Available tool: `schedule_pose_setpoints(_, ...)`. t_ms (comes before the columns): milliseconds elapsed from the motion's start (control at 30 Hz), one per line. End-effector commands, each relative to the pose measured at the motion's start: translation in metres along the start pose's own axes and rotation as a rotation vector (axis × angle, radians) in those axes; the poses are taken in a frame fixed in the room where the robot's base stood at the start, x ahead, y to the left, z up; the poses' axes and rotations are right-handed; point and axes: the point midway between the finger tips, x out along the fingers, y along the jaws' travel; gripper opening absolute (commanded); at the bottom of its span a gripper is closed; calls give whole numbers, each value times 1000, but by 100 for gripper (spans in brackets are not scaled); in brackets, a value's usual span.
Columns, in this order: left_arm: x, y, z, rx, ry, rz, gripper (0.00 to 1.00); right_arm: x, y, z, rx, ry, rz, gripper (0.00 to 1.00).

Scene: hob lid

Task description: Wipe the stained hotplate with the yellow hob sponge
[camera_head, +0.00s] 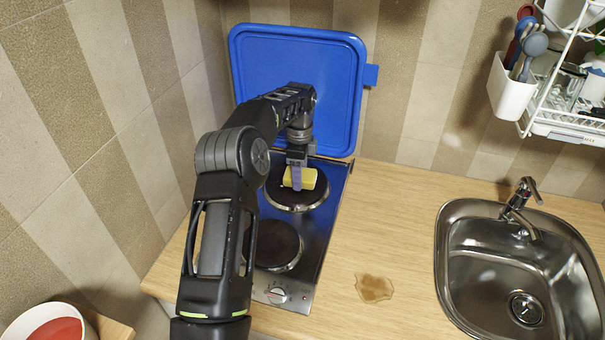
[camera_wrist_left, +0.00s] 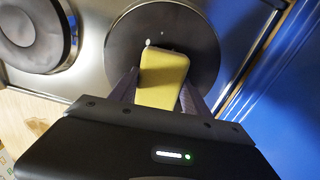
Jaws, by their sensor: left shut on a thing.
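The yellow hob sponge (camera_head: 306,178) is between the fingers of my left gripper (camera_head: 293,178), which is shut on it. The sponge also shows in the left wrist view (camera_wrist_left: 162,80). It is over the rear hotplate (camera_head: 297,203); I cannot tell whether it touches the plate. In the left wrist view this hotplate (camera_wrist_left: 205,55) is dark, with small pale spots beside the sponge. The front hotplate (camera_head: 277,246) is bare and partly hidden by my left arm. My right gripper is not in view.
The blue lid (camera_head: 335,95) stands raised behind the hob (camera_head: 318,240). A brown spill (camera_head: 374,288) lies on the worktop (camera_head: 390,220). A sink (camera_head: 455,285) with a tap (camera_head: 520,200) is at right, below a dish rack (camera_head: 560,115). A bowl (camera_head: 85,325) is at lower left.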

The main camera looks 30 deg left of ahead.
Motion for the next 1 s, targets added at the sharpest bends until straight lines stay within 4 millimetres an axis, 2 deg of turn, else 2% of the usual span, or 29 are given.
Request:
schedule_pose_setpoints(300,0,-2,27,-2,-2,2,17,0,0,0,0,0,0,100)
schedule_pose_setpoints(733,-1,-2,30,-1,-1,1,17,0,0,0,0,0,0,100)
schedule_pose_setpoints(1000,1,-4,50,-3,-2,1,17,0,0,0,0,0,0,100)
